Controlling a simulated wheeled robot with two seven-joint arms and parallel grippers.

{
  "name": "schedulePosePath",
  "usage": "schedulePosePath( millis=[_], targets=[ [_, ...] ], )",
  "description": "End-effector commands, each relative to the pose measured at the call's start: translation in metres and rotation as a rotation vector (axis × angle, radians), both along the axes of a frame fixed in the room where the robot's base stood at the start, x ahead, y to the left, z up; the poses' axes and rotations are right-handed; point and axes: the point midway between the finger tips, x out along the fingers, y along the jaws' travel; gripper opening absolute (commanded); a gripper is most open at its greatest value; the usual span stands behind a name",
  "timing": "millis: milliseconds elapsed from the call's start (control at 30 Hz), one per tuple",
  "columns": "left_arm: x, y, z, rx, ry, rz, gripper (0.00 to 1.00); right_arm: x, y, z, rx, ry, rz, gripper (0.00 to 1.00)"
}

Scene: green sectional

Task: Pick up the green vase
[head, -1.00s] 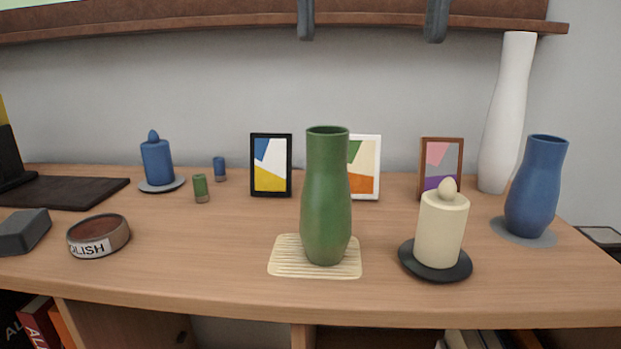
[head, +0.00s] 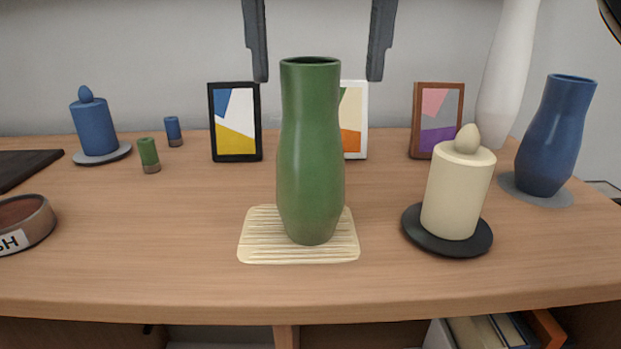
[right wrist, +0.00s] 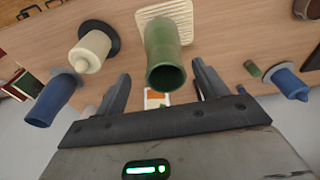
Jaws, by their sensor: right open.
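The green vase (head: 311,150) stands upright on a cream ribbed mat (head: 258,252) near the desk's front edge. My right gripper (head: 318,78) hangs in from the top of the head view, its two fingers apart, one on each side of the vase's top in the picture. In the right wrist view, the vase (right wrist: 168,45) shows mouth-first between the open fingers of that gripper (right wrist: 160,72), with nothing held. Whether the fingers touch the vase is not visible; gaps show on both sides. My left gripper is not in view.
A cream candle (head: 457,195) on a dark plate stands close right of the vase. A blue vase (head: 555,135) and white vase (head: 507,75) are farther right. Picture frames (head: 235,122) stand behind. Left of the mat the desk (head: 150,230) is clear.

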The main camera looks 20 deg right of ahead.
Motion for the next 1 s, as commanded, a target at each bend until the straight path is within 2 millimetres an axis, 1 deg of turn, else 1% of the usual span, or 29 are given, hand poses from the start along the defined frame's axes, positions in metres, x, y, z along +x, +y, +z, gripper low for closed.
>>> schedulePosePath(
  millis=[133,300,400,500,700,733,767,800,867,900,967,1000],
  targets=[
    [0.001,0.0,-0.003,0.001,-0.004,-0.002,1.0,0.002,0.001,-0.012,0.001,0.003,0.001,0.72],
    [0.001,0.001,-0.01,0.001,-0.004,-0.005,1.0,0.009,0.004,-0.038,0.001,0.004,0.002,0.72],
    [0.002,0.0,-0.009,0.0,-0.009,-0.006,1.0,0.01,0.003,-0.048,0.002,0.002,-0.001,0.72],
    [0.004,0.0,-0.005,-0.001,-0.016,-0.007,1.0,0.011,0.003,-0.053,0.002,-0.001,-0.001,0.72],
    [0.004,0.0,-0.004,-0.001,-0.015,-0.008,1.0,0.011,0.003,-0.052,0.003,-0.002,-0.001,0.72],
    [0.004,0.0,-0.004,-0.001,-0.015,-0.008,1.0,0.011,0.003,-0.052,0.002,-0.002,-0.001,0.69],
    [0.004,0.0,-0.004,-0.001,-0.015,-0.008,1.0,0.011,0.003,-0.052,0.002,-0.002,-0.001,0.61],
    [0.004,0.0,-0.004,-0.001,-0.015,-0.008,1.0,0.011,0.003,-0.052,0.002,-0.002,-0.001,0.49],
    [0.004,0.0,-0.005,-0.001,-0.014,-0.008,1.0,0.011,0.003,-0.052,0.002,-0.002,-0.001,0.33],
    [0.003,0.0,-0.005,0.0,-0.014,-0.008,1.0,0.011,0.003,-0.052,0.002,-0.002,-0.001,0.22],
    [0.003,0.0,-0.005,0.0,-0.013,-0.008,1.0,0.011,0.003,-0.052,0.002,-0.002,-0.001,0.05],
    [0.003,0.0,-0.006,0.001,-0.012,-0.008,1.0,0.011,0.003,-0.052,0.002,-0.002,-0.001,0.0]
  ],
)
